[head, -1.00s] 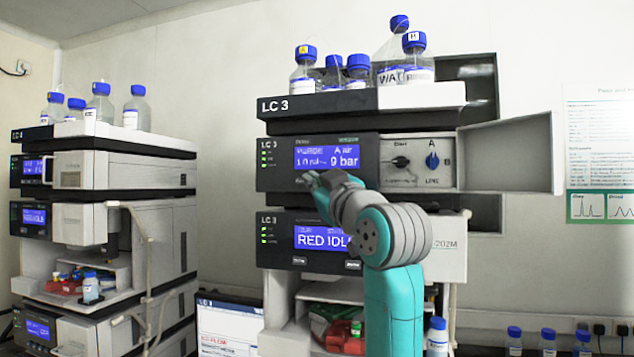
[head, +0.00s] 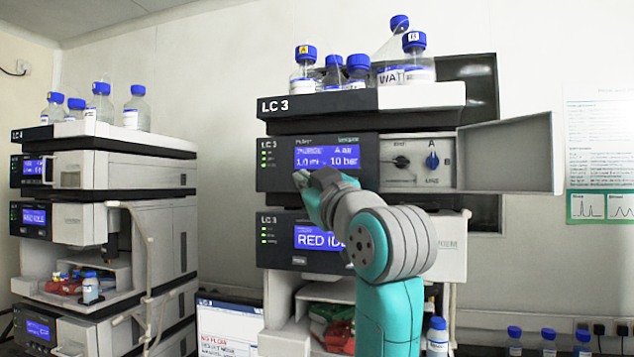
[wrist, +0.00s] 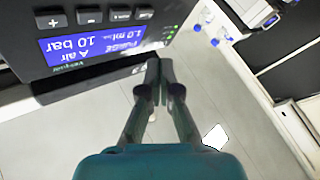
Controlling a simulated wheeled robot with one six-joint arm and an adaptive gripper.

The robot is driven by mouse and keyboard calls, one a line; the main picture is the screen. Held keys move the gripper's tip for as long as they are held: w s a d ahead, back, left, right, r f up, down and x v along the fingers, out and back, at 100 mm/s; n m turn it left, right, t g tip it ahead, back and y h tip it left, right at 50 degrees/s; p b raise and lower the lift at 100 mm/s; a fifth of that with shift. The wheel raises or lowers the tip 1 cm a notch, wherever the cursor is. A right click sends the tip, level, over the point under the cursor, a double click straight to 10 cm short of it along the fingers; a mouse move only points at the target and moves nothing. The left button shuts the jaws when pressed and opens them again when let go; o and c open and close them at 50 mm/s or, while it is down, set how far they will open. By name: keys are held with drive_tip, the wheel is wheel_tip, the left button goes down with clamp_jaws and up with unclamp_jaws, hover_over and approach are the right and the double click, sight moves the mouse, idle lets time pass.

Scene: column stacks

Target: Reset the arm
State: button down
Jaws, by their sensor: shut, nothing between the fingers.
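My gripper (head: 312,180) is in front of the lower left part of the LC 3 pump module (head: 280,165). Its fingers are shut with nothing between them. In the wrist view the shut fingertips (wrist: 158,72) are beside the pump's front panel, whose blue display (wrist: 95,45) shows a purge reading, "A air" and 10 bar. A row of buttons, including plus and minus, lies along the panel edge. In the head view the display (head: 327,157) reads 10 bar. Whether the fingertips touch the panel cannot be told.
The pump's door (head: 510,155) stands open to the right, beside the knobs (head: 432,161). Bottles with blue caps stand on the top tray (head: 420,97). A module with a RED IDLE display (head: 318,237) is below. Another stack (head: 150,170) stands at the left.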

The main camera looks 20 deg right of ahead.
idle(0.5)
wheel_tip(320, 180, down, 26)
drive_tip(key=w+m+g, duration=0.1)
drive_tip(key=w+m, duration=0.1)
drive_tip(key=w, duration=0.1)
drive_tip(key=s+f+m+g+h, duration=0.1)
drive_tip(key=s+f, duration=0.4)
drive_tip(key=f, duration=0.7)
drive_tip(key=s+f+m+g+h, duration=0.1)
drive_tip(key=s+f, duration=0.5)
drive_tip(key=f, duration=0.7)
drive_tip(key=s+d+f+m+g, duration=0.1)
drive_tip(key=s+f, duration=0.6)
drive_tip(key=s, duration=0.3)
drive_tip(key=s+f+m, duration=0.1)
drive_tip(key=s+f, duration=0.6)
drive_tip(key=s, duration=0.2)
drive_tip(key=s+m+g, duration=0.1)
drive_tip(key=s+g, duration=0.1)
drive_tip(key=s, duration=2.2)
drive_tip(key=shift+s+f+h, duration=0.3)
